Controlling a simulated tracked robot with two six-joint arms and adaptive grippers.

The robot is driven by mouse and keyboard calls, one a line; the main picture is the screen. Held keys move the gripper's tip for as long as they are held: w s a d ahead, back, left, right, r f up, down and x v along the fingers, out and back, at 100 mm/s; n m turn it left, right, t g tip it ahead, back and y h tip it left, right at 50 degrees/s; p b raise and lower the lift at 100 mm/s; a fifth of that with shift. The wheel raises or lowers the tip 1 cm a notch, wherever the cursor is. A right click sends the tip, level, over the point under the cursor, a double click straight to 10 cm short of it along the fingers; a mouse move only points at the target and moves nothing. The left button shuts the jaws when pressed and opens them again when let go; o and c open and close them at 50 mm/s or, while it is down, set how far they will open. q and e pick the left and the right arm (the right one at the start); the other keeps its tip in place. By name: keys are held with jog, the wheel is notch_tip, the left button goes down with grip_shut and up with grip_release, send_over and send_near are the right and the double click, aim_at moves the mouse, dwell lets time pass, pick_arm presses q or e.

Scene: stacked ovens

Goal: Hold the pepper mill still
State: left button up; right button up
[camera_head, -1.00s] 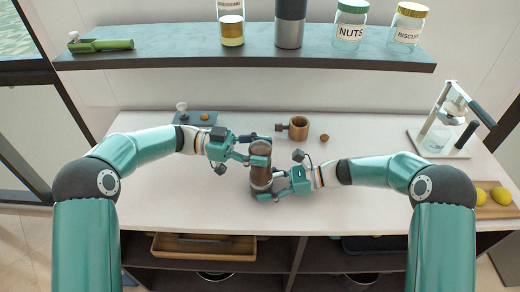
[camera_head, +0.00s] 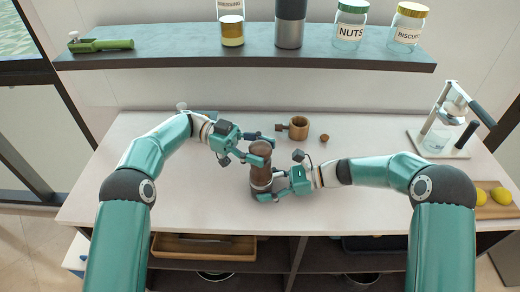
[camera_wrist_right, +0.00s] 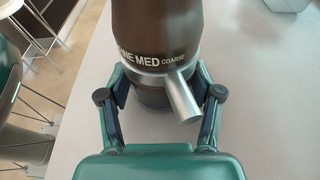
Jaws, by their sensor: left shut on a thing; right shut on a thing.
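The pepper mill (camera_head: 261,174) stands upright on the white counter, dark brown with a metal band low down. My left gripper (camera_head: 262,151) is shut on its top knob, coming in from the left. My right gripper (camera_head: 263,191) is shut around its lower part, near the counter. In the right wrist view the mill's body (camera_wrist_right: 155,25) carries the words "FINE MED COARSE" above a metal ring with a short silver spout. The right gripper's fingers (camera_wrist_right: 160,98) lie on either side of the base below that ring. The mill's top is outside the wrist view.
A brown cup with a handle (camera_head: 299,128) and a small brown knob-like thing (camera_head: 324,138) stand behind the mill. A lever press (camera_head: 446,125) and lemons on a board (camera_head: 492,197) are at the right. A shelf (camera_head: 250,52) with jars spans above. The front counter is clear.

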aim_at(260, 145)
pick_arm(q)
jog(key=o, duration=1.2)
notch_tip(260, 145, up, 10)
